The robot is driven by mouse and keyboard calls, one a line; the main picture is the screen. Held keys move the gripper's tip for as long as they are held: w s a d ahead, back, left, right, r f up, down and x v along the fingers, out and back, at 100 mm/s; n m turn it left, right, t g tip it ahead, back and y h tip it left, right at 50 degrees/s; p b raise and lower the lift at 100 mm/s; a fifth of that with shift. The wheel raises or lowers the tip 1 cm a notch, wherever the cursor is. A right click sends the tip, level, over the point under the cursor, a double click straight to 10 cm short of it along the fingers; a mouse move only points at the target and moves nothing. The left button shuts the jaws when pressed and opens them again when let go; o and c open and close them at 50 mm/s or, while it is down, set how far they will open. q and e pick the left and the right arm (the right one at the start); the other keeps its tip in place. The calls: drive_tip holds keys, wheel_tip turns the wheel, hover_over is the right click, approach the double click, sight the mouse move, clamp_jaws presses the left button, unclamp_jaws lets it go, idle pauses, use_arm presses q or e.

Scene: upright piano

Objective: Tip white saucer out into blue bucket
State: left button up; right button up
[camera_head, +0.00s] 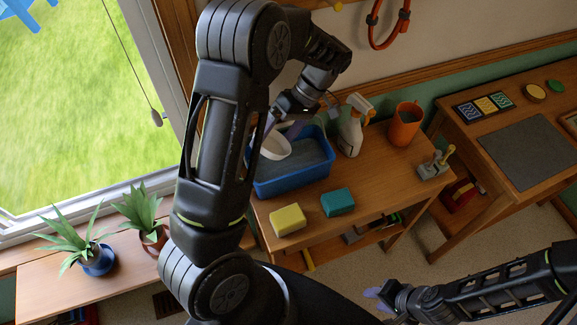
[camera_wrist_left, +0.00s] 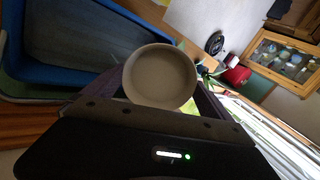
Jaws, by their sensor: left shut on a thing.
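The white saucer (camera_head: 276,148) is in my left gripper (camera_head: 286,122), over the back left part of the blue bucket in the head view. In the left wrist view the saucer (camera_wrist_left: 160,78) shows as a round, pale dish between the fingers, with nothing visible inside. Its exact tilt is hard to judge. The blue bucket (camera_head: 292,184) stands on the wooden table with a grey inside; my left arm hides its left side. Its blue rim (camera_wrist_left: 60,92) also shows in the left wrist view. My right gripper (camera_head: 374,294) is low at the right, away from the table; its finger opening is unclear.
A yellow sponge (camera_head: 287,220) and a teal sponge (camera_head: 338,202) lie in front of the bucket. A spray bottle (camera_head: 353,128) and an orange mug (camera_head: 404,124) stand to its right. Potted plants (camera_head: 98,258) are at the left. Another table (camera_head: 530,165) is at the right.

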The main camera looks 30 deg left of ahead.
sight(269, 146)
use_arm(q)
drive_tip(key=shift+s+a+f+t+h+b, duration=0.15)
drive_tip(key=shift+s+f+t+h+b, duration=0.15)
drive_tip(key=shift+t+b, duration=0.35)
drive_tip(key=shift+s+a+f+t+h+b, duration=0.15)
drive_tip(key=shift+f+t+h+b, duration=0.2)
drive_tip(key=shift+t+b, duration=0.25)
drive_tip(key=shift+s+f+b, duration=0.1)
drive_tip(key=shift+b, duration=0.2)
drive_tip(key=shift+t+h, duration=0.25)
drive_tip(key=shift+t, duration=0.1)
drive_tip(key=shift+f+t+b, duration=0.2)
drive_tip(key=shift+t+b, duration=0.1)
drive_tip(key=shift+b, duration=0.15)
drive_tip(key=t+b, duration=0.1)
drive_tip(key=b, duration=0.1)
drive_tip(key=f+t+h+b, duration=0.1)
drive_tip(key=shift+s+a+f+h+b, duration=0.15)
drive_tip(key=shift+s+f+h+b, duration=0.05)
drive_tip(key=shift+s+h+b, duration=0.15)
drive_tip(key=shift+w+r+t, duration=0.1)
drive_tip(key=shift+r+t, duration=0.05)
drive_tip(key=shift+t, duration=0.15)
